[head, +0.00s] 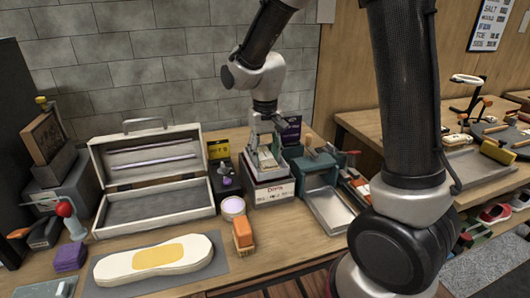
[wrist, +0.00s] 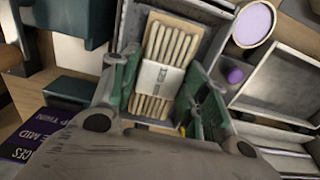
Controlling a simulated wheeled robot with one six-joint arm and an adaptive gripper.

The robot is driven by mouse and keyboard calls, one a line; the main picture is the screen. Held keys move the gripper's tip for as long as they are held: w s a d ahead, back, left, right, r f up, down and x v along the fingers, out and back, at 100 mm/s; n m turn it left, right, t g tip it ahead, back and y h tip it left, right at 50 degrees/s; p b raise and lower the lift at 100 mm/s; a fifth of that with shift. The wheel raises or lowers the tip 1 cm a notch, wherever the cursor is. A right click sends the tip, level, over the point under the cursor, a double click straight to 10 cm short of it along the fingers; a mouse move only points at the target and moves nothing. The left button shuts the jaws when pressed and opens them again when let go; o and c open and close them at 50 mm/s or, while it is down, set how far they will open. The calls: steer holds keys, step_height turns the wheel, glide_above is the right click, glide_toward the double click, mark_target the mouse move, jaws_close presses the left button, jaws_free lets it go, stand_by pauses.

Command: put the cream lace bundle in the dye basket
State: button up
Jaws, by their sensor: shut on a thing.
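The cream lace bundle (wrist: 162,75) is a row of pale cords with a white printed paper band around its middle. My gripper (wrist: 164,88) is shut on it, with a green-padded finger at each side. In the head view my gripper (head: 265,146) points down over the dye basket (head: 270,193), a pale box with a printed front label at the back of the bench. The bundle is at the basket's opening, within its rim as seen from the wrist. I cannot tell whether it touches the basket's floor.
A teal box with a metal tray (head: 330,208) stands close on the right. A purple-topped round tin (head: 233,207) and an orange brush (head: 243,235) are in front to the left. An open toolbox (head: 152,185) is farther left, behind a shoe sole (head: 155,259) on a mat.

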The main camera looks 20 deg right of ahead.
mark_target(265, 156)
steer(key=shift+f, duration=0.2)
steer(key=o, duration=1.1)
step_height(265, 156, up, 12)
steer(key=s+d+r+t, duration=0.2)
steer(key=s+d, duration=0.5)
steer(key=s, duration=0.3)
steer(key=s+d+r+t, duration=0.2)
steer(key=s+d, duration=0.6)
steer(key=s, duration=0.3)
